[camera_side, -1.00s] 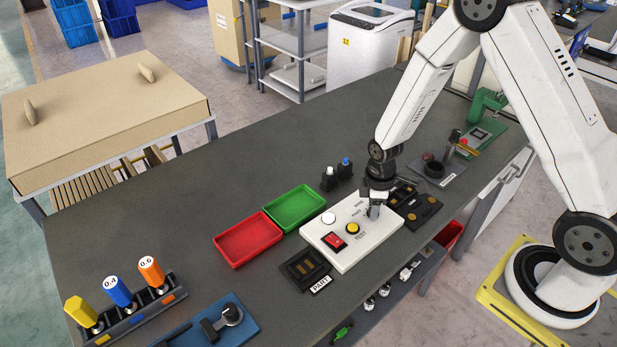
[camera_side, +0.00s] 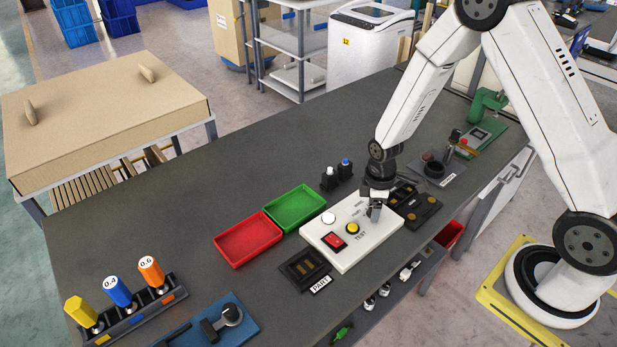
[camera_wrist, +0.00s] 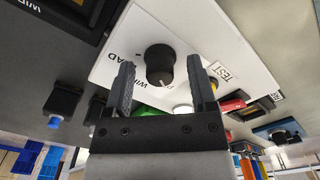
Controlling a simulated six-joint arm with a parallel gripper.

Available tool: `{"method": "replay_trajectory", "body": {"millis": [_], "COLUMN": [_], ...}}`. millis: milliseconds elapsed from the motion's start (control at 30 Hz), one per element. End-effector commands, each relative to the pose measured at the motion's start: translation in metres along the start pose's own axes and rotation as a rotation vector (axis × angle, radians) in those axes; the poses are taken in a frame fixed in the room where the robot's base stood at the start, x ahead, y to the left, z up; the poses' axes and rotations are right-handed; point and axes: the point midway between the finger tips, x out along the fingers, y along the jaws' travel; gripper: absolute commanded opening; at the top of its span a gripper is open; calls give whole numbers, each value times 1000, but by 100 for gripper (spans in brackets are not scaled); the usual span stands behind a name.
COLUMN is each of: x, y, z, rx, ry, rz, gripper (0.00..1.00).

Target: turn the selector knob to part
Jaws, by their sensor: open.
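The white control panel (camera_side: 384,243) lies on the dark bench under my arm. In the wrist view the black round selector knob (camera_wrist: 159,62) stands on the panel (camera_wrist: 205,28), with a light mark on its face and lettering beside it, partly hidden. My gripper (camera_wrist: 158,82) is open, one finger to each side of the knob in that picture; whether either touches it I cannot tell. In the side view my gripper (camera_side: 375,211) is just above the panel's back right part and hides the knob. A red rocker switch (camera_side: 333,241) and a yellow button (camera_side: 352,228) sit nearby.
A red tray (camera_side: 248,240) and a green tray (camera_side: 296,208) lie left of the panel. A black fixture (camera_side: 305,269) labelled PART lies at its front left, and dark fixtures (camera_side: 424,209) lie close on its right. The bench's left middle is clear.

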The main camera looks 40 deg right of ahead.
Motion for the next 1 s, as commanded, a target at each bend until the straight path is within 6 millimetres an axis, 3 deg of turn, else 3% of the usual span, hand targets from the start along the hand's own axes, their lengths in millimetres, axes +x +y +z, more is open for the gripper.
{"method": "replay_trajectory", "body": {"millis": [267, 700, 1000], "x": [-18, -64, -76], "y": [0, 0, 0], "z": [0, 0, 0], "rx": [0, 0, -1], "ry": [2, 1, -1], "rz": [2, 1, -1], "gripper": [72, 72, 72]}}
